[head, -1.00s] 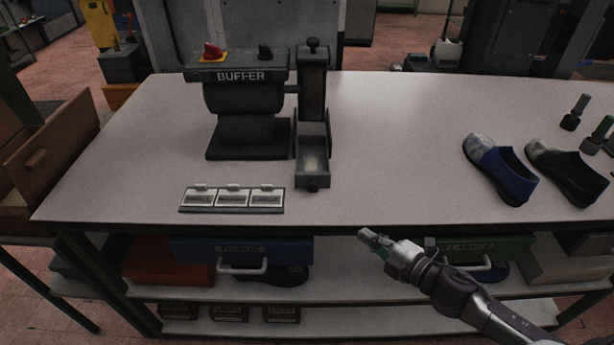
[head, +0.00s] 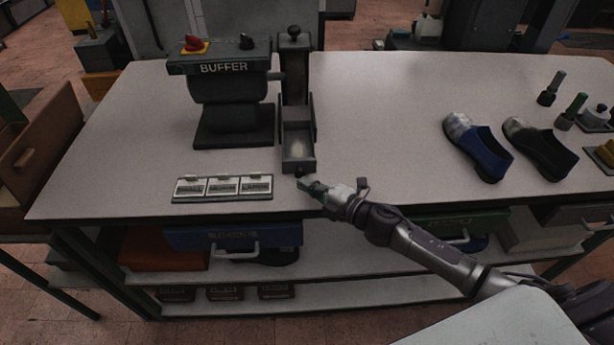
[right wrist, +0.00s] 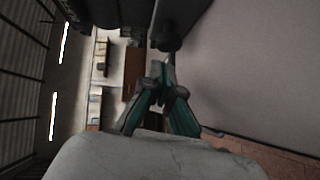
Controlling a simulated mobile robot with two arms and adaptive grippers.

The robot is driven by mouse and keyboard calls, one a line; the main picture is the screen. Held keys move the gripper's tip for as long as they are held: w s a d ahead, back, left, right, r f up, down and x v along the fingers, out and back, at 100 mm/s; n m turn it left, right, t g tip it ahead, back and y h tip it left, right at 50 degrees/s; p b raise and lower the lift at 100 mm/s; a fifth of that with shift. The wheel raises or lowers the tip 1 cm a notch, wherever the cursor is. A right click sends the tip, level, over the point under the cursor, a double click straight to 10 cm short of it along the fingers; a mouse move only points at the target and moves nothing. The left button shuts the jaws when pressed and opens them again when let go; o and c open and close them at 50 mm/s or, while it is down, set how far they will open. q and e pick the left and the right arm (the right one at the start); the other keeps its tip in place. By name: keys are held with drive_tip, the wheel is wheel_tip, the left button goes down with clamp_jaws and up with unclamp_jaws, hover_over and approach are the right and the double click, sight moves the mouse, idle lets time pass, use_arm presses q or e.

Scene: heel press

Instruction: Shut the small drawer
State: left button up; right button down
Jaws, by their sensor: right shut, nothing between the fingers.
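The small drawer (head: 298,142) is a dark, open-topped box pulled out toward me from the foot of the narrow column beside the buffer machine (head: 236,92). A small round knob (head: 299,172) is on its front. My right gripper (head: 305,184) is shut and empty, with its tips just in front of and close to the knob; I cannot tell whether they touch. In the right wrist view, the closed fingers (right wrist: 165,70) point toward a dark knob (right wrist: 167,42) just beyond them. My left gripper is not in view.
A panel with three labelled flaps (head: 223,188) lies left of the drawer. A blue shoe (head: 478,146) and a black shoe (head: 541,150) stand at the right. The tabletop between drawer and shoes is clear. Blue (head: 205,237) and green (head: 470,222) drawers sit under the table.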

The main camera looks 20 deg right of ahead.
drive_tip(key=shift+w+d+f, duration=0.15)
drive_tip(key=shift+w+d, duration=0.1)
drive_tip(key=shift+w, duration=0.55)
